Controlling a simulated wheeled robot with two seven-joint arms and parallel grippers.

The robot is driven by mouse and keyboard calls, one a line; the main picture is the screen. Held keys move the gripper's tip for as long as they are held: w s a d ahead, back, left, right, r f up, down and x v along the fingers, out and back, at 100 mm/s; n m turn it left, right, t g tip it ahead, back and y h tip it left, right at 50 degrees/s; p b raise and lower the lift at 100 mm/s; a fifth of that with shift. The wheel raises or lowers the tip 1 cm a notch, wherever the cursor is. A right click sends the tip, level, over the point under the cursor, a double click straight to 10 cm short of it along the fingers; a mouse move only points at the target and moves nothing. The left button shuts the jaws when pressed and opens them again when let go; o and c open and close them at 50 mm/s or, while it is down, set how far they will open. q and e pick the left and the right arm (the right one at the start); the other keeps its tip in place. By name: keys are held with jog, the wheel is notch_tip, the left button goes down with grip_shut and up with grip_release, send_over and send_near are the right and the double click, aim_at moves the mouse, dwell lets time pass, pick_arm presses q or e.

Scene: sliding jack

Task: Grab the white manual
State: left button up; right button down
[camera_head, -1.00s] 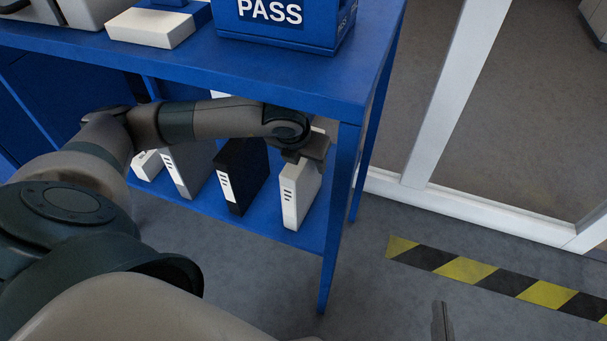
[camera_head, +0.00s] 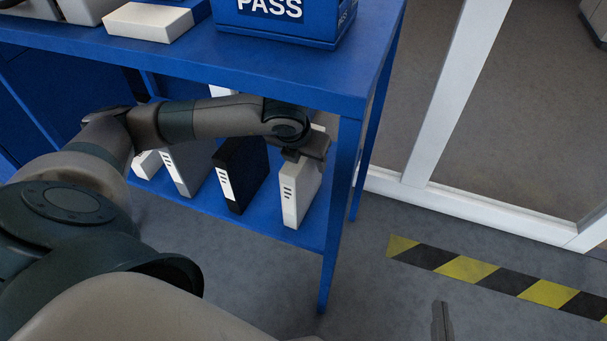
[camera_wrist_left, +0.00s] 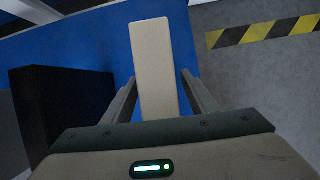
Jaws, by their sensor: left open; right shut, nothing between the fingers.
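The white manual (camera_head: 297,197) stands upright at the right end of the blue lower shelf, with dark slots on its spine. My left gripper (camera_head: 305,157) is over its top, reaching in under the tabletop. In the left wrist view, the white manual (camera_wrist_left: 152,50) lies between the two open fingers of my left gripper (camera_wrist_left: 158,76), with a gap visible on the right side. The fingertips are hidden in the head view. My right gripper (camera_head: 442,322) shows only as a thin dark tip at the bottom edge, shut and empty.
A black manual (camera_head: 240,172) stands left of the white one, with grey and white ones (camera_head: 186,168) further left. The blue tabletop (camera_head: 330,80) and its front leg (camera_head: 335,230) are close to my left arm. A blue PASS box (camera_head: 290,22) sits on top.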

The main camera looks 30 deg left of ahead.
pick_arm(q)
jog(key=shift+c, duration=0.3)
grip_shut()
jog(key=shift+r+p, duration=0.2)
jog(key=shift+p, duration=0.1)
